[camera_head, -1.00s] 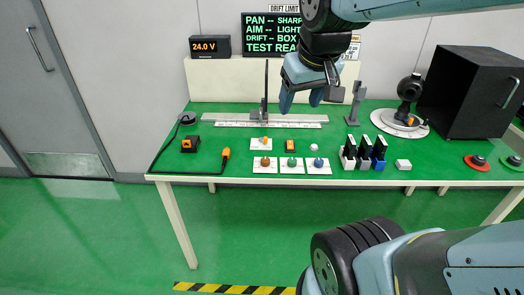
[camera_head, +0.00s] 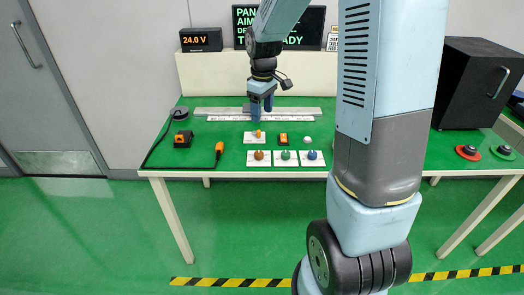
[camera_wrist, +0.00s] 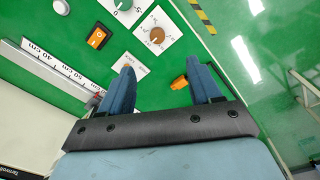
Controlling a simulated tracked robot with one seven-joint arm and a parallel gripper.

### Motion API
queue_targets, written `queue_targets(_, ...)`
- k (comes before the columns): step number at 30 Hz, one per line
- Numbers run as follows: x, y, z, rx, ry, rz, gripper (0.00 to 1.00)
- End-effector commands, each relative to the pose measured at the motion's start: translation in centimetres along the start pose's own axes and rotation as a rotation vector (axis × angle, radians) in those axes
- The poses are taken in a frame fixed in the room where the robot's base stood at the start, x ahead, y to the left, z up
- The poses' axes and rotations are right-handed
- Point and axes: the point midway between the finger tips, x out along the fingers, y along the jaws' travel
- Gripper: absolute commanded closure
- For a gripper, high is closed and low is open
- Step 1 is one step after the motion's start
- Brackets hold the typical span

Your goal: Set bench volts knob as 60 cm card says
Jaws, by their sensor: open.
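Three knobs on white dial plates stand along the bench front: an orange-brown knob (camera_head: 259,155), a green knob (camera_head: 285,155) and a blue knob (camera_head: 311,155). The orange-brown knob also shows in the wrist view (camera_wrist: 157,36). I cannot read which one is for volts. The voltage display (camera_head: 201,46) reads 24.0 V. The ruler (camera_head: 232,118) carries 40 cm, 50 cm and 60 cm marks in the wrist view (camera_wrist: 62,72); I cannot make out the card's setting. My gripper (camera_head: 261,108) is open and empty above the bench by the ruler, with its fingers apart in the wrist view (camera_wrist: 162,72).
Behind the knobs are a white plate with an orange lever (camera_head: 255,137) and an orange switch (camera_head: 283,139). An orange-handled cable end (camera_head: 219,150) lies left. A black box (camera_head: 470,82) and red-based button (camera_head: 468,152) are right. My arm hides the bench between.

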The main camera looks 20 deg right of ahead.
Motion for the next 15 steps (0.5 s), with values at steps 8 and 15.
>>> queue_targets(8,4.8,1.5,-1.8,-0.092,-0.035,-0.054,0.37)
queue_targets(15,6.5,1.6,-1.9,-0.105,-0.038,-0.062,0.37)
